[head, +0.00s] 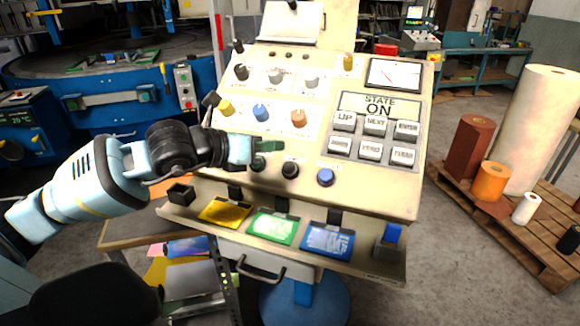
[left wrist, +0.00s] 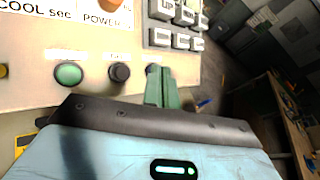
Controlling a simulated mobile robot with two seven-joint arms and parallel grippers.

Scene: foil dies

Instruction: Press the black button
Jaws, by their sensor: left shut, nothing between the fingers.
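The black button (head: 290,170) is a round knob in the lower row of the sloped control panel (head: 385,195), between a dark green button (head: 258,163) and a blue button (head: 326,177). In the left wrist view the black button (left wrist: 119,73) shows clearly, left of the fingers. My left gripper (head: 275,146) has its green fingers shut and empty, and in the head view they appear just above and left of the black button. In the left wrist view the fingers (left wrist: 164,88) partly cover the blue button. I cannot tell contact with the panel. My right gripper is not in view.
Yellow, blue and orange knobs (head: 298,118) sit above the lower row. A ledge (head: 385,268) with coloured foil cards juts out below. A pallet (head: 520,230) with rolls stands at right.

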